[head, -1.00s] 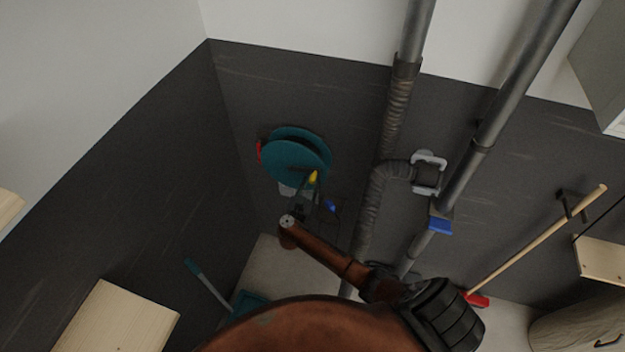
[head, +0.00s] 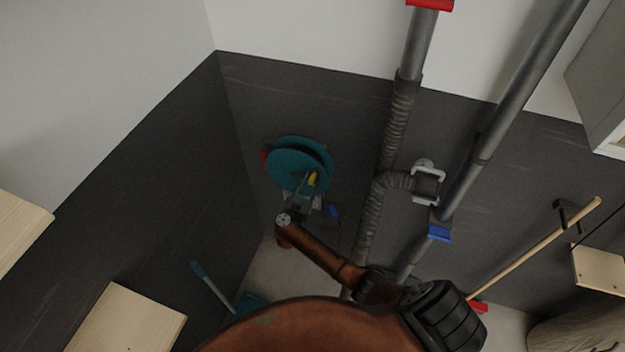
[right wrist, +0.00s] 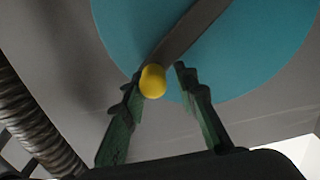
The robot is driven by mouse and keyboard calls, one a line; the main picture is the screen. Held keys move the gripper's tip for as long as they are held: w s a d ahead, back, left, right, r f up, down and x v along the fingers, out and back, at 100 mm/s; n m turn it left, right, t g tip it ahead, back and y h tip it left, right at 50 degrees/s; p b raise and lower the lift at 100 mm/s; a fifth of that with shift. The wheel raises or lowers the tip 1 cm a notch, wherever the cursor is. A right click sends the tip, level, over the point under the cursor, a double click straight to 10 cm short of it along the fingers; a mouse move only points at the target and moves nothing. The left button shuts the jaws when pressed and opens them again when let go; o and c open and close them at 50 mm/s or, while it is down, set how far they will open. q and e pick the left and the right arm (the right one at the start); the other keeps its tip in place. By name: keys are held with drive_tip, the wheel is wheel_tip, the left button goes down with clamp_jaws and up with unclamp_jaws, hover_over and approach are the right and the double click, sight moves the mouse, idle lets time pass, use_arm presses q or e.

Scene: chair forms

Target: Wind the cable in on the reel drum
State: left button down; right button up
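The teal reel drum (head: 285,165) is mounted on the dark wall in the head view; its teal disc (right wrist: 245,70) fills the upper right wrist view. A grey crank arm (right wrist: 190,32) crosses the disc and carries a yellow knob (right wrist: 152,81). The knob (head: 312,179) also shows in the head view. My right gripper (right wrist: 160,78) is open, with its green fingers either side of the knob. The left finger is close to the knob; a gap shows before the right finger. The cable cannot be made out clearly. My left gripper is out of view.
Grey pipes with a ribbed hose (head: 367,220) run down the wall right of the reel. A small blue item (head: 333,211) is just below the reel. A broom (head: 540,245) leans at the right. Wooden boards (head: 125,320) are at the left.

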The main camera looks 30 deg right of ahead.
drive_tip(key=shift+w+a+r+p, duration=0.6)
drive_tip(key=shift+w+r, duration=0.05)
drive_tip(key=shift+r, duration=0.15)
drive_tip(key=shift+w+a+r+p, duration=0.55)
drive_tip(key=shift+w+r+p, duration=0.05)
drive_tip(key=shift+r, duration=0.2)
drive_tip(key=shift+w, duration=0.15)
drive_tip(key=w+a, duration=0.1)
drive_tip(key=w+a+b, duration=0.1)
drive_tip(key=w+a, duration=0.1)
drive_tip(key=shift+w+r, duration=0.2)
drive_tip(key=shift+r, duration=0.15)
